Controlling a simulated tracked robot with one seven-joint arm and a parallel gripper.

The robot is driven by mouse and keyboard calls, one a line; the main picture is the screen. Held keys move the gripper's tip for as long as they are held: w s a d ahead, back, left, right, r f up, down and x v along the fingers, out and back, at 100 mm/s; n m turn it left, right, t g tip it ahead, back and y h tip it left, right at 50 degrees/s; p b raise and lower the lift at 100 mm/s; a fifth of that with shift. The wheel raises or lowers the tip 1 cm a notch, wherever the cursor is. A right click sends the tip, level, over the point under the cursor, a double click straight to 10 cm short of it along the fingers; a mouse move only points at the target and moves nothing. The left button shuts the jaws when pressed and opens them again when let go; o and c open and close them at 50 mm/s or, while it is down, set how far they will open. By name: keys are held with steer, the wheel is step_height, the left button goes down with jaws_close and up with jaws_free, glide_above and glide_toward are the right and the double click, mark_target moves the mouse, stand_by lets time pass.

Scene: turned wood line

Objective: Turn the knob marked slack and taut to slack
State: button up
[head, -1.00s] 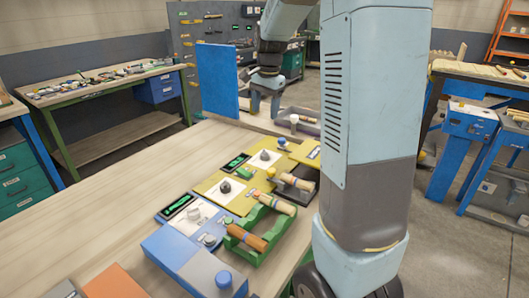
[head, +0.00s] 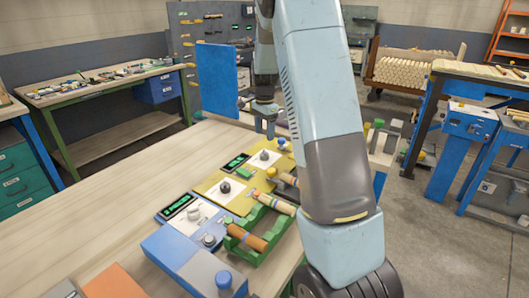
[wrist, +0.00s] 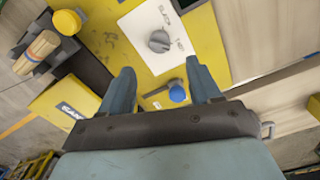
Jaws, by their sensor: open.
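The knob (wrist: 159,41) is grey and round, on a white plate (wrist: 135,24) lettered SLACK and what looks like TAUT, on a yellow panel. I cannot tell which word it points to. In the head view the knob (head: 264,155) shows small on the far yellow station. My gripper (wrist: 161,86) is open and empty, its two fingers apart in the wrist view, and the knob appears beyond the fingertips, not between them. In the head view my gripper (head: 267,134) hangs above the far end of that station, apart from the knob.
A blue-topped lever (wrist: 177,93) shows between my fingers. A second dark knob (head: 225,187) and a green rack (head: 260,230) stand nearer on the bench. A blue upright panel (head: 217,83) stands behind.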

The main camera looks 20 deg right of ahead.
mark_target(264, 151)
step_height(264, 151, down, 9)
steer(key=shift+f, duration=0.15)
steer(key=shift+c, duration=0.2)
steer(key=c, duration=1)
